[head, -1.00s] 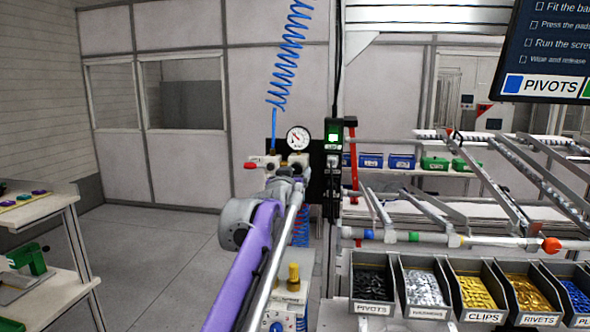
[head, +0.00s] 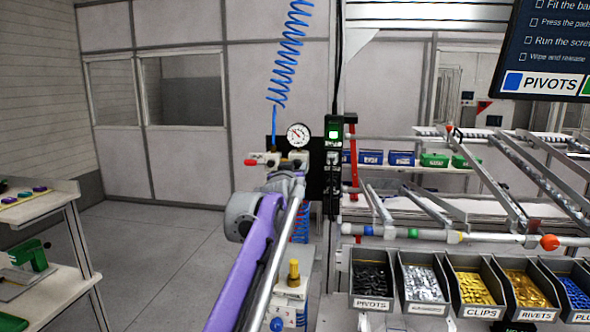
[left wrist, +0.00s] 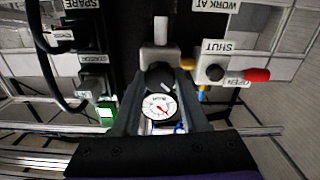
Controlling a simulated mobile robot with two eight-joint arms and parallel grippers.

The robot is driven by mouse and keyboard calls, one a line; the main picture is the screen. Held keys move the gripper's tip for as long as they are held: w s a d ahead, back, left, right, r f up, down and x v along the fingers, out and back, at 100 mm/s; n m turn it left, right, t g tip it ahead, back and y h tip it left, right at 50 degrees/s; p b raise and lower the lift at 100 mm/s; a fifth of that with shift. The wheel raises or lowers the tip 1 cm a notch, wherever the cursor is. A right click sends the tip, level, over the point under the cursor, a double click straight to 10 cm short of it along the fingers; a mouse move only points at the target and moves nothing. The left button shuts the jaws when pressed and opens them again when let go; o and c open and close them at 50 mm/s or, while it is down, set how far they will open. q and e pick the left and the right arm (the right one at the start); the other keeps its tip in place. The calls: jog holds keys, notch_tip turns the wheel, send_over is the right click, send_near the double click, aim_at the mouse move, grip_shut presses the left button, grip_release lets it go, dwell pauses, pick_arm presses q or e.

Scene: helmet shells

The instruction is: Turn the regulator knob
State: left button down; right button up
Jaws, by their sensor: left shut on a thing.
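The regulator knob (left wrist: 158,75) is black with a pale mark, and it sits between the two fingers of my left gripper (left wrist: 158,100) in the left wrist view. The gripper is shut on it. The round white pressure gauge (left wrist: 160,107) with a red needle shows just by the knob; in the head view the gauge (head: 298,134) is above the regulator body (head: 298,157) on a black panel. In the head view my left gripper (head: 290,172) reaches the regulator from below, and my wrist hides the knob. My right gripper is not in view.
A valve with a red handle (left wrist: 256,75) is beside the regulator, near labels reading SHUT and OPEN. A blue coiled hose (head: 290,50) hangs above. Labelled parts bins (head: 372,303) and a rail rack stand right. The floor at left is clear.

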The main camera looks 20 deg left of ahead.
pick_arm(q)
jog(key=shift+m, duration=0.4)
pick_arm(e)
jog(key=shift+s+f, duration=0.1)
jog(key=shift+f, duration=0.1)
pick_arm(q)
jog(key=m+b, duration=0.3)
jog(key=m, duration=2.2)
jog(key=shift+m, duration=0.4)
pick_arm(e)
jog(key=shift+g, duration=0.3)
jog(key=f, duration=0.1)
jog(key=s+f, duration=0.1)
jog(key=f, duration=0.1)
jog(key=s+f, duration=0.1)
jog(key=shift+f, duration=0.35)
pick_arm(q)
jog(key=shift+c, duration=2.1)
grip_release()
